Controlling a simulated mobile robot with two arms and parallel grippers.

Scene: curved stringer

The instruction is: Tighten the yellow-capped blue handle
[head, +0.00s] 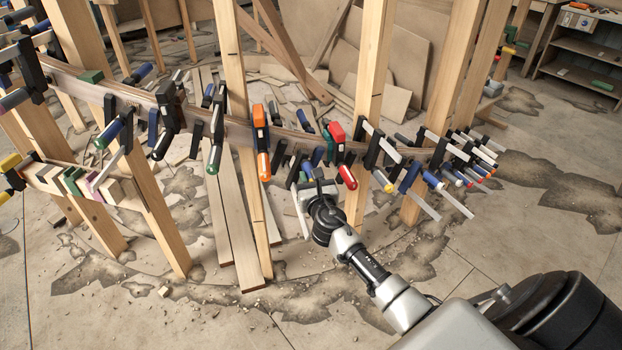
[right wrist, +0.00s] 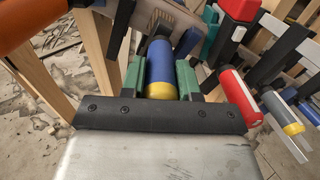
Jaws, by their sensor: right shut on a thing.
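The yellow-capped blue handle (right wrist: 160,64) sits between the green-padded fingers of my right gripper (right wrist: 161,82) in the right wrist view. Its yellow cap (right wrist: 161,91) faces my wrist, close to the black gripper body. The right gripper is shut on the handle. In the head view my right gripper (head: 317,186) reaches up to the clamp row at the curved stringer, left of a wooden post, and mostly hides this handle. My left gripper is not in view.
A red handle (right wrist: 240,96) is close on the right, and an orange clamp (head: 261,140) is to the left. Several clamps line the curved wooden stringer (head: 185,115). Upright posts (head: 370,75) stand among them. The floor (head: 250,325) in front is mostly clear apart from debris.

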